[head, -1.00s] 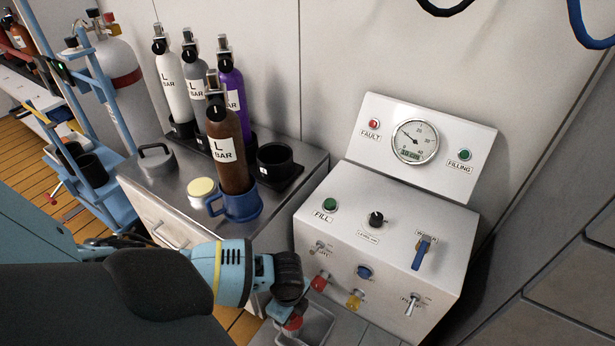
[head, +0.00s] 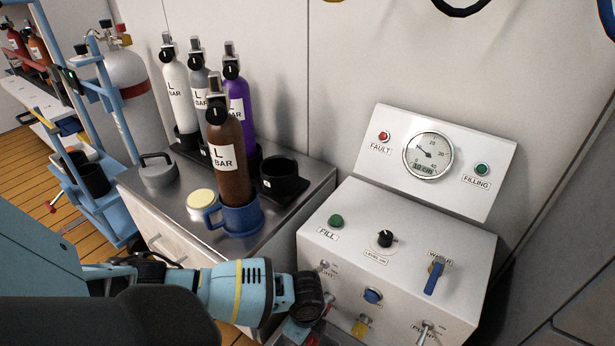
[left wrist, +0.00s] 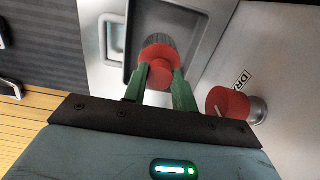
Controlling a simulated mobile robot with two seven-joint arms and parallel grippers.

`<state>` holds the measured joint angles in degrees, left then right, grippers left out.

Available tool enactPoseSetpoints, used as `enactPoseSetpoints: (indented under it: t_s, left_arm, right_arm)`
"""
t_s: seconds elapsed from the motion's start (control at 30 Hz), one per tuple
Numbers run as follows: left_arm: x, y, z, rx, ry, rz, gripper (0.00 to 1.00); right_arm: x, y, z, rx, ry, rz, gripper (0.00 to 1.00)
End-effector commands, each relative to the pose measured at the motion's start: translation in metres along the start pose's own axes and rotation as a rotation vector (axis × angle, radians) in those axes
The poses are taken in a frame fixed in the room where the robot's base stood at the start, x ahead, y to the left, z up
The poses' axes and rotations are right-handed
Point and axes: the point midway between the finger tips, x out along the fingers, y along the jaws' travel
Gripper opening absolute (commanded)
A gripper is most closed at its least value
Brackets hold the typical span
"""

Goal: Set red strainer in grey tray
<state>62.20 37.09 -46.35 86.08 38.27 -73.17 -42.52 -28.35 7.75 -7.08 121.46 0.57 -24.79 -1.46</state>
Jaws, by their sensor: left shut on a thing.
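The red strainer (left wrist: 160,56) is held between the green fingers of my left gripper (left wrist: 161,72) in the left wrist view. A darker, ribbed part of it shows beyond the red part. The grey tray (left wrist: 132,42) lies behind and beneath the strainer in that view. I cannot tell whether the strainer touches the tray floor. In the head view my left gripper (head: 292,330) is low at the front of the fill panel, and its wrist hides most of the strainer and tray. My right gripper is not in view.
The white fill panel (head: 400,260) stands close to the right of my left gripper. Its red drain knob (left wrist: 228,103) is near the right finger. A blue mug-like holder (head: 238,216) with a brown cylinder (head: 228,160) stands on the metal counter (head: 180,222) behind.

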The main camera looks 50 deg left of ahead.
Motion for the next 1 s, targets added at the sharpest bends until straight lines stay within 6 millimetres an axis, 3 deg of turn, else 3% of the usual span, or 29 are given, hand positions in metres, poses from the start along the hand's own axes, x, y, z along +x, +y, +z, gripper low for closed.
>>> enactPoseSetpoints:
  t_s: [0.3, 0.33, 0.5, 0.83, 1.0]
  left_arm:
    - [0.003, 0.000, 0.000, -0.001, 0.000, -0.001, 0.00]
    - [0.003, 0.000, 0.000, -0.001, 0.000, -0.001, 0.30]
    - [0.003, 0.000, 0.000, 0.000, 0.000, -0.001, 0.49]
    - [-0.001, 0.000, 0.000, 0.000, 0.000, -0.001, 0.49]
    - [-0.025, -0.001, 0.000, 0.000, 0.001, -0.003, 0.49]
  right_arm:
    - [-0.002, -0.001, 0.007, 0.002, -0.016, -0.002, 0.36]
    - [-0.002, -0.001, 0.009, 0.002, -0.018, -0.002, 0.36]
    - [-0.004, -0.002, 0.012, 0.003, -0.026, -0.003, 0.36]
    - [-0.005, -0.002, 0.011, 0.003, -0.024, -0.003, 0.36]
    - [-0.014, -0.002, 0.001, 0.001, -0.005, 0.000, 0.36]
